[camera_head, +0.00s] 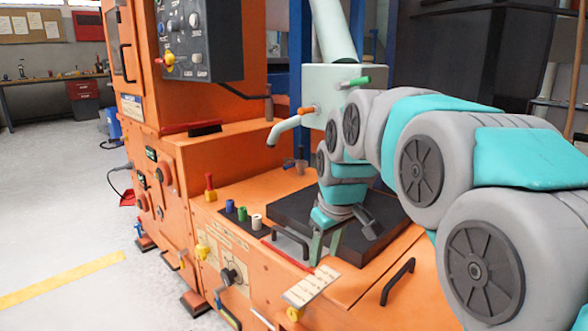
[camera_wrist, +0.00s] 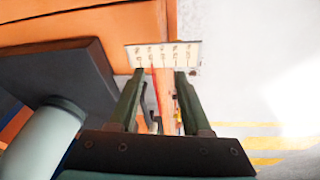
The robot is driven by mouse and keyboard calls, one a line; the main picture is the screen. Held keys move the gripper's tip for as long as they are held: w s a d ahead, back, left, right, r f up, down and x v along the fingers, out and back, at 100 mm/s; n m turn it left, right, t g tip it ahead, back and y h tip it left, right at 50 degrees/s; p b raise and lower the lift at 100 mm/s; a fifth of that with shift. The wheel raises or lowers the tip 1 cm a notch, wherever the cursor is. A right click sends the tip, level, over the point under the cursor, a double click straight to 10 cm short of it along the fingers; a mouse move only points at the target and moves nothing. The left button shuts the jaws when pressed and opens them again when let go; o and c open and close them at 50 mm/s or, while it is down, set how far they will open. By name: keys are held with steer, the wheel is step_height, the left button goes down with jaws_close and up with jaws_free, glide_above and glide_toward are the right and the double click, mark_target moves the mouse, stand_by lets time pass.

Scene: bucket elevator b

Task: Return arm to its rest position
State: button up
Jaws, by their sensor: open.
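My gripper (camera_head: 324,250) hangs at the end of my grey and teal arm, low over the front edge of the orange machine (camera_head: 225,155). Its two dark green fingers point down and stand apart. In the wrist view my gripper (camera_wrist: 160,78) is open, with nothing held between the fingers. Beyond the fingertips is a pale tilted plate (camera_wrist: 163,53) with a row of marks. This plate (camera_head: 312,287) also shows in the head view, just below the fingers. I cannot tell whether the fingers touch it. The arm is stretched forward from the right side.
A black slab (camera_head: 375,245) lies on the machine top beside my gripper. Black handles (camera_head: 398,281), coloured pegs (camera_head: 242,213) and a pale spout (camera_head: 288,127) stick out nearby. A dark control panel (camera_head: 198,40) stands at upper left. The floor (camera_head: 55,200) at left is open.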

steer(key=s+d+f+m+g+p, duration=0.1)
steer(key=s+d+f+m, duration=0.1)
steer(key=s, duration=0.9)
steer(key=s+d+f+m+g+p, duration=0.1)
steer(key=s+d+f+m+g, duration=0.1)
steer(key=s, duration=0.8)
steer(key=s+d+f+m+g+h+p, duration=0.1)
steer(key=s+d+f+m+p, duration=0.1)
steer(key=s, duration=0.9)
step_height(320, 180, down, 3)
steer(key=shift+s+d+r+m+g, duration=0.15)
steer(key=shift+s+d+m+g, duration=0.3)
steer(key=shift+d, duration=0.8)
